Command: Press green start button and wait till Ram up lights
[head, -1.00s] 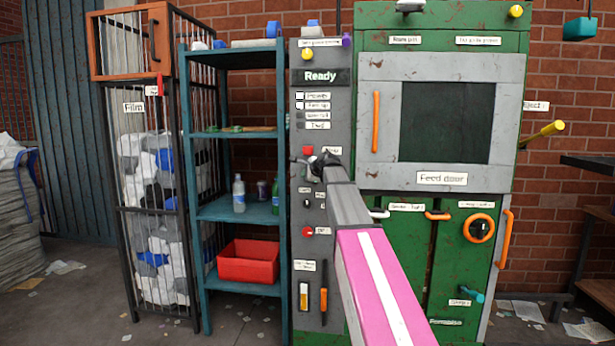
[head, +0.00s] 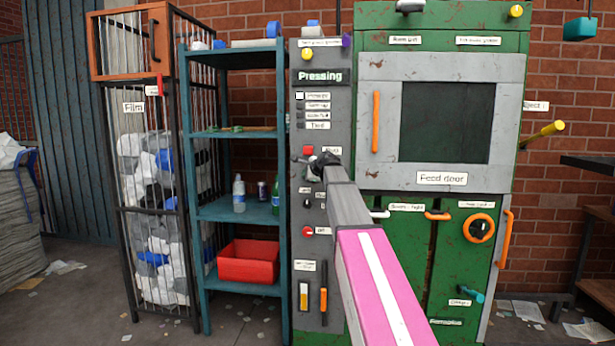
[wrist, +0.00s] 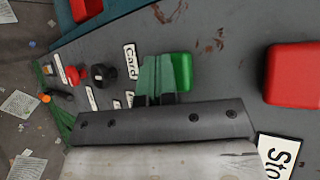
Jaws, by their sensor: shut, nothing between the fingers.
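The grey control panel (head: 325,135) has a display (head: 320,76) reading "Pressing". The top lamp (head: 299,96) in the column below it is lit white; the Ram up lamp (head: 299,105) is dark. My gripper (head: 303,161) is shut and empty at the panel, just under the red stop button (head: 308,151). In the wrist view, the green start button (wrist: 182,70) is right beside my closed fingertips (wrist: 157,75), which overlap its left edge. I cannot tell whether they touch it. The stop button (wrist: 293,74) is at the right. In the head view my gripper hides the green button.
The green press with its closed feed door (head: 445,121) stands right of the panel. A teal shelf (head: 240,210) with bottles and a red bin (head: 248,262) stands left. A dark knob (wrist: 103,76) and another red button (wrist: 73,75) are farther along the panel.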

